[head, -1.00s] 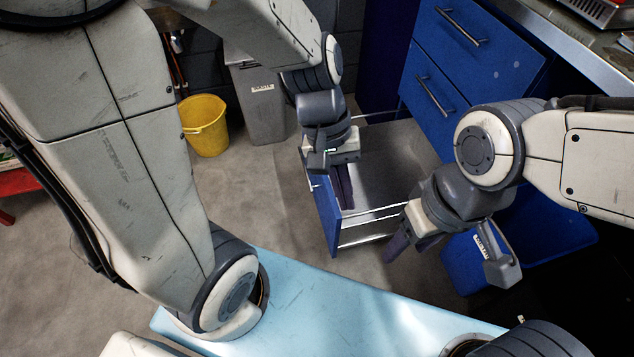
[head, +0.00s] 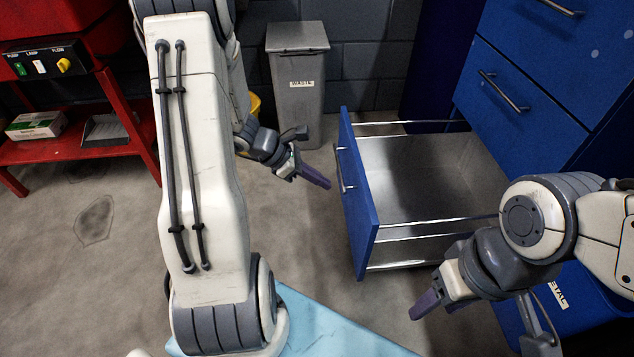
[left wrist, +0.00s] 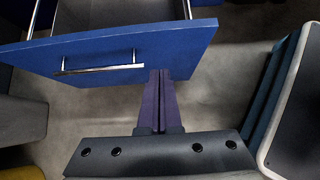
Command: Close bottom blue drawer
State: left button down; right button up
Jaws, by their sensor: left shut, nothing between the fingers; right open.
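The bottom blue drawer (head: 360,200) is pulled far out of the blue cabinet. Its metal inside is empty, and its blue front with a bar handle faces left. My left gripper (head: 326,182) is shut and empty, just left of the drawer front near the handle. In the left wrist view its purple fingers (left wrist: 158,100) are together beside the drawer front (left wrist: 190,42), to the right of the handle (left wrist: 98,70); I cannot tell if they touch it. My right gripper (head: 435,303) is open and empty, in front of the drawer's near side.
The blue cabinet (head: 550,80) with two shut drawers stands at the back right. A grey waste bin (head: 298,85) stands behind my left gripper, a yellow bucket (head: 254,105) partly hidden beside it. A blue bin (head: 575,310) is at lower right. A red cart (head: 80,150) is at left.

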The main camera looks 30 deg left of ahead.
pick_arm(q)
jog(key=w+d+f+b, duration=0.2)
jog(key=d, duration=0.1)
jog(key=w+d+f+b, duration=0.1)
jog(key=d+f, duration=0.1)
jog(key=shift+w+d+b, duration=0.25)
jog(key=shift+w+b, duration=0.05)
jog(key=shift+b, duration=0.05)
jog(key=shift+w+d+r, duration=0.2)
jog(key=shift+w+d, duration=0.15)
jog(key=shift+d, duration=0.1)
